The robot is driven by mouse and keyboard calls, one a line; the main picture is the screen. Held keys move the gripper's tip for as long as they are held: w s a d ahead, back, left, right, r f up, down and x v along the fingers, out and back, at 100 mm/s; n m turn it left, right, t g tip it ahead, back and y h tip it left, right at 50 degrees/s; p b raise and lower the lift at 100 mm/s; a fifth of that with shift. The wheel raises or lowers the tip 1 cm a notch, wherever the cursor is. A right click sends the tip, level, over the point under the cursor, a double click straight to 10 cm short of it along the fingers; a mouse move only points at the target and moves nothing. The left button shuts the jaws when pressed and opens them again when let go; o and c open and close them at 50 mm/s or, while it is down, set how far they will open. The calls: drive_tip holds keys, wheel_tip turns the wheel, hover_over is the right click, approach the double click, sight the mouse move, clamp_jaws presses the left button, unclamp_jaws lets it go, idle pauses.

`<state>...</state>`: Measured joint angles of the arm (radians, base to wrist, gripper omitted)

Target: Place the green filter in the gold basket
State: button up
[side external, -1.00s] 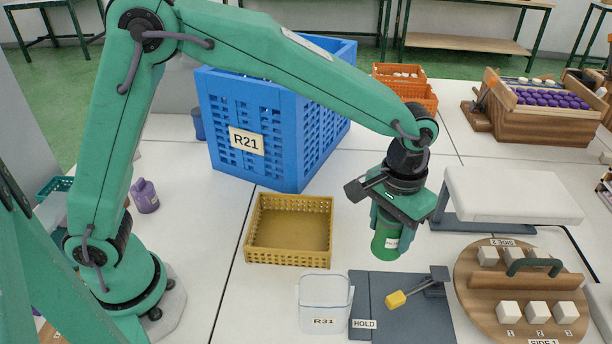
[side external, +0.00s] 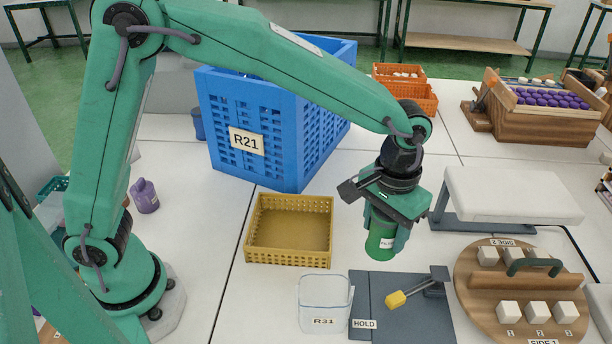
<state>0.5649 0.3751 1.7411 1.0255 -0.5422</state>
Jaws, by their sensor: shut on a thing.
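My gripper (side external: 383,222) is shut on the green filter (side external: 379,243), a green cylinder with a small white label. It holds the filter upright above the table, to the right of the gold basket and behind the grey board. The upper part of the filter is hidden by the gripper. The gold basket (side external: 289,201) is a low, square, perforated tray on the white table, and it looks empty. The filter and the basket are apart.
A clear container marked R31 (side external: 324,305) stands in front of the basket. Beside it is a grey HOLD board (side external: 375,302) with a yellow-tipped tool (side external: 396,299). A tall blue crate (side external: 265,120) stands behind the basket. A white padded stand (side external: 512,195) and round wooden board (side external: 470,270) are at right.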

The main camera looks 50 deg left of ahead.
drive_tip(key=s+a+n, duration=0.7)
drive_tip(key=s+a, duration=0.4)
drive_tip(key=shift+s+a+r, duration=0.2)
drive_tip(key=shift+s+r, duration=0.05)
hover_over(292, 236)
wheel_tip(292, 236, down, 7)
drive_tip(key=shift+f, duration=2.05)
drive_tip(key=shift+f, duration=0.1)
drive_tip(key=o, duration=1)
